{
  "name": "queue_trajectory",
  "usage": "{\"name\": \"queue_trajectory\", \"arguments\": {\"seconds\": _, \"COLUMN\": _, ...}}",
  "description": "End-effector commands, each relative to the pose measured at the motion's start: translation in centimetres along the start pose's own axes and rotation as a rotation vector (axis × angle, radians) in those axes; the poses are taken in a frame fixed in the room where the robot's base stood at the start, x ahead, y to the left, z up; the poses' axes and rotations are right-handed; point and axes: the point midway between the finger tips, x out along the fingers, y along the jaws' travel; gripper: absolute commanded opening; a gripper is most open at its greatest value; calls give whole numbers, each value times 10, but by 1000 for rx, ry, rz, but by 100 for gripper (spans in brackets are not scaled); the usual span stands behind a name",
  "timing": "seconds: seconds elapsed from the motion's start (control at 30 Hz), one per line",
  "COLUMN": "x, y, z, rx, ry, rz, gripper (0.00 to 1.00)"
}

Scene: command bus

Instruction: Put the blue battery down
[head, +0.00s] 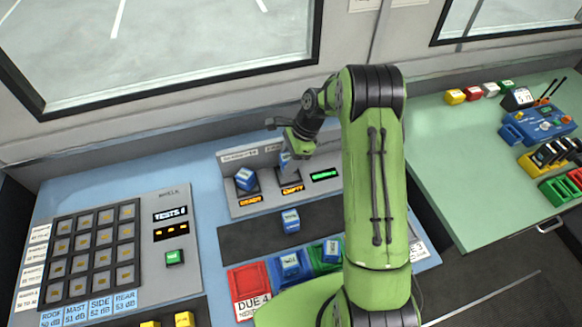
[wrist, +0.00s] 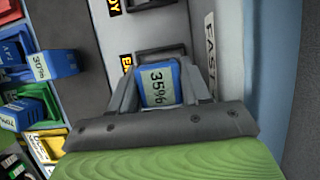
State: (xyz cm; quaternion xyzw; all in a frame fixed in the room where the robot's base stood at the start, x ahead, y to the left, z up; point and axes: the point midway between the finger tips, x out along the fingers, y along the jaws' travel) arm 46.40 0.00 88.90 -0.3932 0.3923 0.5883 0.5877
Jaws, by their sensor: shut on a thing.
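My gripper (head: 298,146) is shut on a blue battery (head: 284,161) at the charger panel. In the wrist view the gripper (wrist: 160,98) has one finger on each side of this battery (wrist: 157,84), whose pale label reads 35%. The battery is over or at the right-hand bay of the grey charger (head: 233,206), above the orange EMPTY display (head: 291,189). I cannot tell whether it touches the bay. A second blue battery (head: 245,179) sits in the left-hand bay. Part of the dark bay (wrist: 160,58) shows behind the held battery.
Another blue battery (head: 290,221) stands on the dark strip (head: 246,237) in front of the charger. Nearer are a red tray (head: 248,279) and a blue tray (head: 276,274) holding a battery. A button console (head: 146,213) is at the left. A green table (head: 446,180) is at the right.

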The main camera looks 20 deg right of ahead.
Motion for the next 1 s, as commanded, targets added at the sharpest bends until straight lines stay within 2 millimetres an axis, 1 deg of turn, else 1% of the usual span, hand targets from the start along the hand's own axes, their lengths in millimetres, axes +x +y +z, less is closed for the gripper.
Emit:
{"name": "queue_trajectory", "arguments": {"seconds": 0.03, "x": 11, "y": 1, "z": -4, "rx": 2, "ry": 0, "rz": 3, "gripper": 5}}
{"name": "queue_trajectory", "arguments": {"seconds": 0.1, "x": 23, "y": 1, "z": -9, "rx": 2, "ry": 0, "rz": 4, "gripper": 5}}
{"name": "queue_trajectory", "arguments": {"seconds": 0.13, "x": 26, "y": 0, "z": -10, "rx": 1, "ry": 0, "rz": 2, "gripper": 5}}
{"name": "queue_trajectory", "arguments": {"seconds": 0.33, "x": 25, "y": 0, "z": -10, "rx": 1, "ry": 0, "rz": -1, "gripper": 5}}
{"name": "queue_trajectory", "arguments": {"seconds": 0.47, "x": 28, "y": 0, "z": -12, "rx": 1, "ry": 0, "rz": 0, "gripper": 5}}
{"name": "queue_trajectory", "arguments": {"seconds": 0.5, "x": 28, "y": 0, "z": -12, "rx": 1, "ry": 0, "rz": 0, "gripper": 50}}
{"name": "queue_trajectory", "arguments": {"seconds": 0.53, "x": 28, "y": 0, "z": -12, "rx": 1, "ry": 0, "rz": 0, "gripper": 54}}
{"name": "queue_trajectory", "arguments": {"seconds": 0.57, "x": 28, "y": 0, "z": -12, "rx": 1, "ry": 0, "rz": 1, "gripper": 57}}
{"name": "queue_trajectory", "arguments": {"seconds": 0.77, "x": 28, "y": 0, "z": -12, "rx": 1, "ry": 0, "rz": 1, "gripper": 57}}
{"name": "queue_trajectory", "arguments": {"seconds": 0.83, "x": 25, "y": 0, "z": -11, "rx": 1, "ry": 1, "rz": 0, "gripper": 57}}
{"name": "queue_trajectory", "arguments": {"seconds": 0.93, "x": 10, "y": 0, "z": -11, "rx": 3, "ry": 1, "rz": -3, "gripper": 57}}
{"name": "queue_trajectory", "arguments": {"seconds": 1.0, "x": -8, "y": 0, "z": -11, "rx": 3, "ry": 2, "rz": -5, "gripper": 57}}
